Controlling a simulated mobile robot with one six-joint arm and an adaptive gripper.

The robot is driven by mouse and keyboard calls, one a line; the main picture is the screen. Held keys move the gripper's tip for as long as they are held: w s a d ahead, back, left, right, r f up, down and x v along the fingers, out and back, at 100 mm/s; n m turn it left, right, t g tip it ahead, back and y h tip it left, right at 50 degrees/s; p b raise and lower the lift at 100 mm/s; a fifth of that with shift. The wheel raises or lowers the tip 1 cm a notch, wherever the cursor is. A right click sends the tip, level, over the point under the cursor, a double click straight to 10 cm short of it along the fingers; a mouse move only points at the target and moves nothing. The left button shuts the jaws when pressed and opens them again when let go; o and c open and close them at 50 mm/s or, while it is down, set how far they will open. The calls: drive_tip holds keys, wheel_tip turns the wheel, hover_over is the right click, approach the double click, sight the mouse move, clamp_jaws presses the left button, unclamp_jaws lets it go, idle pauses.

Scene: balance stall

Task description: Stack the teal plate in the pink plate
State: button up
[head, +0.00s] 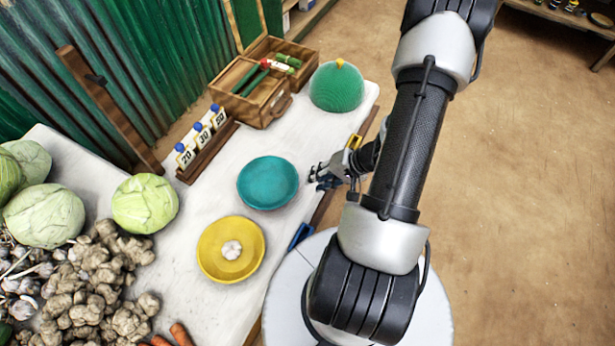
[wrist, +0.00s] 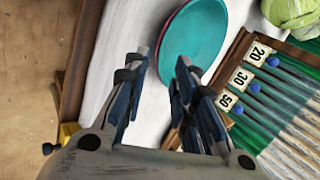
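The teal plate (head: 268,183) lies on the white table in the head view, upright and empty. It also shows in the wrist view (wrist: 196,42), beyond my fingertips. A thin pinkish edge (wrist: 164,36) shows along the teal plate's left side there; I cannot tell whether it is the pink plate beneath. No pink plate is plain in the head view. My gripper (head: 325,178) is just right of the teal plate in the head view, apart from it. In the wrist view my gripper (wrist: 159,72) is open, with nothing between its fingers.
A yellow plate (head: 212,266) holding a garlic bulb (head: 232,250) is near the teal plate. Number cards (head: 203,134), a wooden box (head: 257,105) and a green dome (head: 337,87) stand behind. Cabbages (head: 145,203) and heaped roots (head: 95,275) fill the left. Bare table surrounds the teal plate.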

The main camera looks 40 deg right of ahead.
drive_tip(key=shift+p+v, duration=0.65)
drive_tip(key=shift+v, duration=1)
